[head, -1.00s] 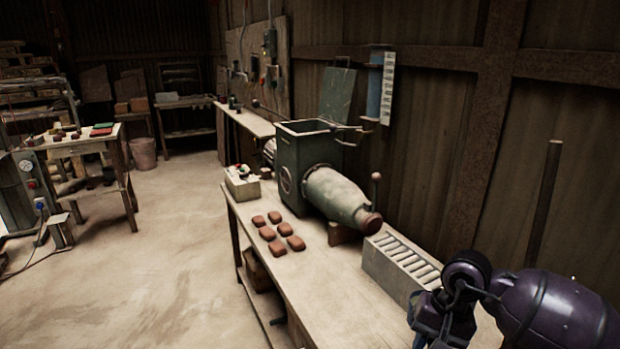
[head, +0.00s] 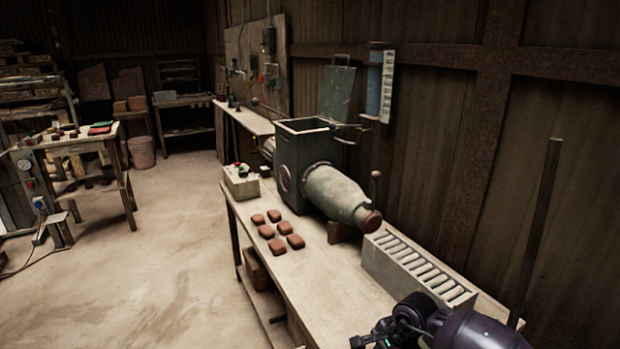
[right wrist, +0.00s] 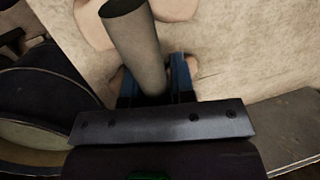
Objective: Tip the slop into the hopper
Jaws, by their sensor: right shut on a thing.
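The green machine has an open square hopper (head: 303,125) on top, its inside dark in the head view; I cannot see how full it is. In the right wrist view my right gripper (right wrist: 155,85) has its blue fingers closed around a grey cylinder (right wrist: 132,38), which looks like a handle. A dark round vessel rim with dull tan inside (right wrist: 35,132) shows at the left of that view; I cannot tell whether it joins the cylinder or holds slop. In the head view only my right arm shows, low at the bottom right. My left gripper is out of view.
The bench (head: 290,278) carries the machine, several brown tiles (head: 278,231), a control box (head: 240,183) and a roller block (head: 417,268). A green lid (head: 337,92) stands up behind the hopper. A lever (head: 375,186) rises beside the barrel.

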